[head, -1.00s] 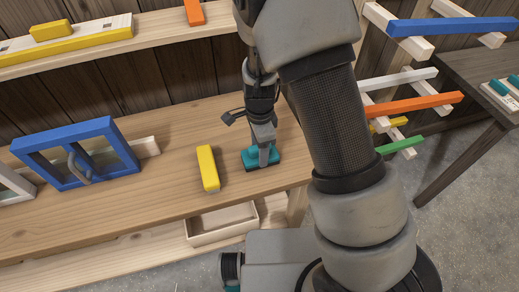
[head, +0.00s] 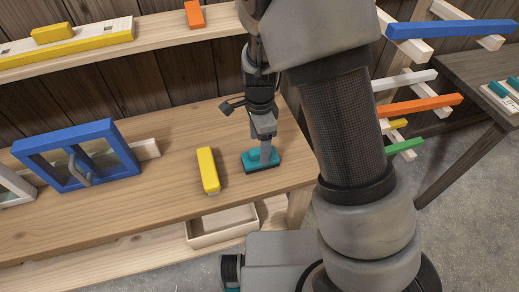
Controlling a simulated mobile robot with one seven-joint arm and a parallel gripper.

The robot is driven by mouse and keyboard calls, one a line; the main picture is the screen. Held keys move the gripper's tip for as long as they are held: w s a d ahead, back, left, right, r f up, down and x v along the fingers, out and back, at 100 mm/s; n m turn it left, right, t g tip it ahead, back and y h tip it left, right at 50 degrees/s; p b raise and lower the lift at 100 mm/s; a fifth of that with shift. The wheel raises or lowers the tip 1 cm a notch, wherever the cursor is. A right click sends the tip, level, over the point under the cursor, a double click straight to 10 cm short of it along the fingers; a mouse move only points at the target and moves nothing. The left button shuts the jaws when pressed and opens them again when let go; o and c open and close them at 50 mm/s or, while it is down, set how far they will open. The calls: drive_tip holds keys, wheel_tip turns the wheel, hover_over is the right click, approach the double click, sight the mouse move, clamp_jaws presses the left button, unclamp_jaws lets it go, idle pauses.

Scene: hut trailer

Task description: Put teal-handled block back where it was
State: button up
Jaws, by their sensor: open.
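The teal-handled block (head: 248,160) rests on the wooden workbench (head: 130,210), near its right end. It has a teal top and a dark underside. My gripper (head: 265,154) points down right at the block, with a grey finger in front of its teal handle. The jaws are open. The finger hides part of the handle, and I cannot tell whether the fingers touch it.
A yellow block (head: 208,169) lies just left of the teal one. A blue frame (head: 75,155) stands further left on the bench. An open tray (head: 222,226) sits below the bench edge. Coloured bars, including an orange one (head: 420,105), stick out at right beside a dark table (head: 460,80).

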drive_tip(key=s+d+r+n+t+y, duration=0.1)
drive_tip(key=s+d+r+n, duration=0.1)
drive_tip(key=r, duration=0.5)
drive_tip(key=s+d+r+n+t, duration=0.1)
drive_tip(key=s+d+r+n, duration=0.1)
drive_tip(key=r, duration=0.5)
drive_tip(key=s+d+r+n+y, duration=0.1)
drive_tip(key=s+d+r+n, duration=0.15)
drive_tip(key=r, duration=0.55)
drive_tip(key=s+d+r+n+t+h, duration=0.2)
drive_tip(key=s+d+r+n+t, duration=0.1)
drive_tip(key=s+d+r+n, duration=0.3)
drive_tip(key=s+n, duration=0.2)
drive_tip(key=s, duration=0.2)
drive_tip(key=shift+r+t, duration=0.15)
drive_tip(key=shift+t, duration=0.15)
drive_tip(key=shift+d, duration=0.15)
